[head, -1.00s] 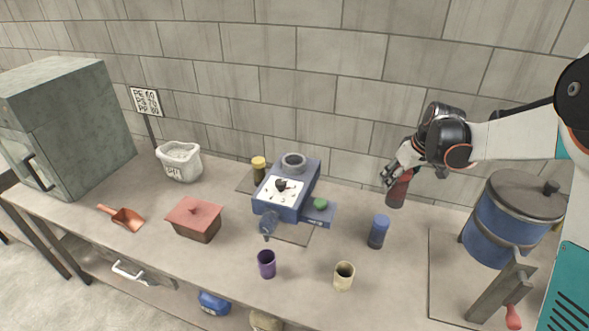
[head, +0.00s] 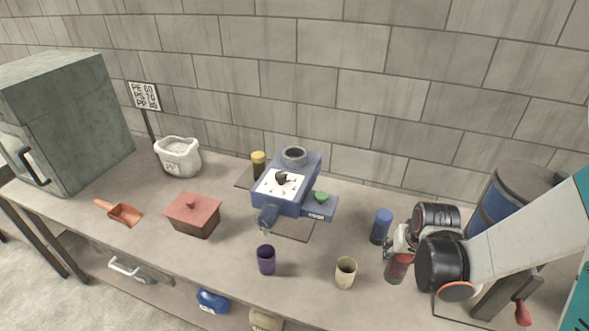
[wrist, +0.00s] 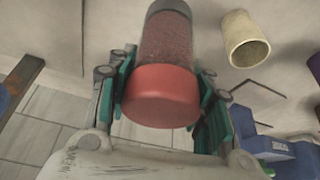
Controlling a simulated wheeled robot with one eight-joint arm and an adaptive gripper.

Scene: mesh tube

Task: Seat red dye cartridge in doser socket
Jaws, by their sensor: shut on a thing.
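The red dye cartridge (head: 398,266) is a clear cylinder of dark red granules with a red cap. It is in my gripper (head: 392,256) at the right of the counter, just right of the blue cylinder. In the wrist view the red cartridge (wrist: 162,75) sits between the green-padded fingers of my gripper (wrist: 163,95), which are shut on it near the red cap. The blue doser (head: 288,188) stands at mid-counter against the wall side, with a grey round ring socket (head: 294,155) on top. The socket is empty and well left of my gripper.
A yellow-capped jar (head: 258,164) is left of the doser. A blue drum (head: 500,200) stands behind my arm at right.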

